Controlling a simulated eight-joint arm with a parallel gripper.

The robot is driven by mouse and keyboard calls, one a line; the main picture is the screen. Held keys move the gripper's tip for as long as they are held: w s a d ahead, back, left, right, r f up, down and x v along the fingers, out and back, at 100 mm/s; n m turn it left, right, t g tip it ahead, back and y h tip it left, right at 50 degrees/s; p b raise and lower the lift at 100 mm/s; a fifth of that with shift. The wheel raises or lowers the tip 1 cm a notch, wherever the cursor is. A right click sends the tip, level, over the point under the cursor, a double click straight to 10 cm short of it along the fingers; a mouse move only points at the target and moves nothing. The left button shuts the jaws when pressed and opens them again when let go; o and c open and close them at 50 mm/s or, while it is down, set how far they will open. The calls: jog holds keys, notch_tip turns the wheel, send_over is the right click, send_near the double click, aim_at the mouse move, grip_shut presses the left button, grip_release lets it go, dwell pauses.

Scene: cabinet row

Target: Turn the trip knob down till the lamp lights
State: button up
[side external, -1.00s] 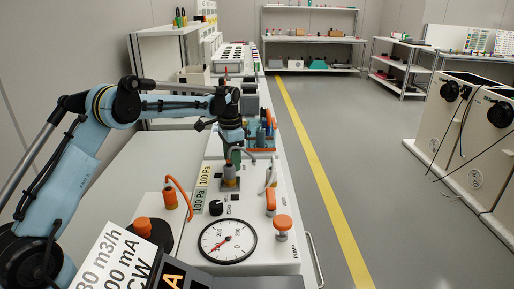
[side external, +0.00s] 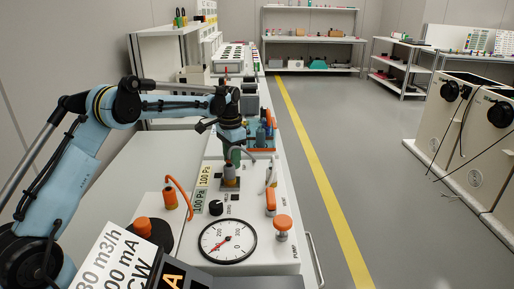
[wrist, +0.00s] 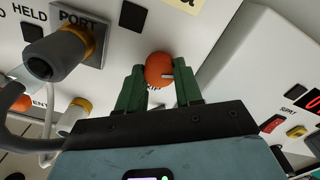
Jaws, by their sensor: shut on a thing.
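In the side view my gripper (side external: 235,157) is at the panel's far part, and the knob is hidden there. A dark square (wrist: 133,15) lies just above the knob and looks unlit; I cannot tell whether it is the lamp.
A thick grey port fitting (wrist: 57,52) with a hose stands left of my gripper. Another dark square (wrist: 32,32) lies under "HELD". In the side view, a round gauge (side external: 228,241), an orange pump knob (side external: 283,223) and a black knob (side external: 216,207) sit on the nearer panel.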

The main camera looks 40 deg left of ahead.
jog(key=o, duration=1)
jog(key=shift+o, duration=0.2)
jog(key=shift+r, duration=0.15)
notch_tip(320, 180, up, 12)
jog(key=s+d+r+n+t, duration=0.1)
jog(key=s+d+r+t, duration=0.3)
jog(key=s+d, duration=0.55)
jog(key=s+d+f+t, duration=0.1)
jog(key=s+d+f, duration=0.1)
jog(key=s+f, duration=0.2)
jog(key=s+d+f+n+t, duration=0.1)
jog(key=s+d+f+t, duration=0.1)
jog(key=s, duration=0.7)
notch_tip(320, 180, down, 2)
jog(key=shift+s+d+f+n, duration=0.1)
jog(key=shift+s+d+n, duration=0.15)
jog(key=shift+d, duration=0.4)
